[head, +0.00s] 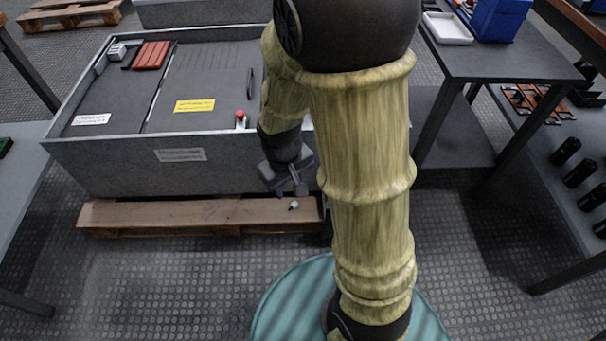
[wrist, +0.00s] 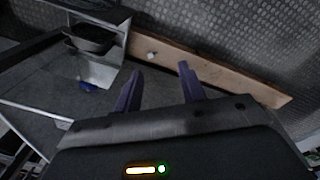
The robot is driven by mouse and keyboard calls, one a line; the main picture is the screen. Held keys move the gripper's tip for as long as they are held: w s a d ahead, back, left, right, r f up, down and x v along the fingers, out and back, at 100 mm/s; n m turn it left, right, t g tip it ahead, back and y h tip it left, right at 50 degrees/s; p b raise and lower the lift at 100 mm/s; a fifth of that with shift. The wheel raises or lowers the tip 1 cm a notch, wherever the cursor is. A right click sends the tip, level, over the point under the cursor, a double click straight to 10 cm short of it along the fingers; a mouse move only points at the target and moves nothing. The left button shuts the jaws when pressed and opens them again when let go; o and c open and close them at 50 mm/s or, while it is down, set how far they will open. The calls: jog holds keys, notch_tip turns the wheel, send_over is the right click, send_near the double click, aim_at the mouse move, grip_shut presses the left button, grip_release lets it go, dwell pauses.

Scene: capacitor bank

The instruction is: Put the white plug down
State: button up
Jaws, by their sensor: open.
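The white plug (head: 293,205) is a small pale piece on the wooden pallet (head: 200,214) in front of the grey cabinet. It also shows in the wrist view (wrist: 151,56), on the wooden board past the fingertips. My gripper (head: 288,192) is just above the plug in the head view. In the wrist view its two dark fingers (wrist: 159,76) are spread apart with nothing between them. The plug looks apart from both fingers. It is too small to tell how it is turned.
A dark table (head: 500,58) with a white tray (head: 447,28) is at right. The floor in front is clear.

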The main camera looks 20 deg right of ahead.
notch_tip(320, 180, up, 5)
jog(key=s+d+m+t, duration=0.1)
jog(key=s+d+m, duration=0.1)
jog(key=m, duration=0.1)
jog(key=shift+s+d+r+t+y, duration=0.15)
jog(key=shift+s+d+t+y, duration=0.1)
jog(key=shift+s+t+y, duration=0.15)
jog(key=shift+w+r, duration=0.1)
jog(key=w+r+p+v, duration=0.1)
jog(key=w+p+v, duration=0.3)
jog(key=p+v, duration=1.3)
jog(key=w+p+v, duration=0.3)
jog(key=p+v, duration=1.4)
jog(key=p, duration=0.1)
jog(key=w+r+p+v, duration=0.1)
jog(key=w+p+v, duration=0.3)
jog(key=p+v, duration=1.3)
jog(key=shift+w+r+p, duration=0.2)
jog(key=shift+r+p, duration=0.25)
jog(key=shift+r, duration=0.05)
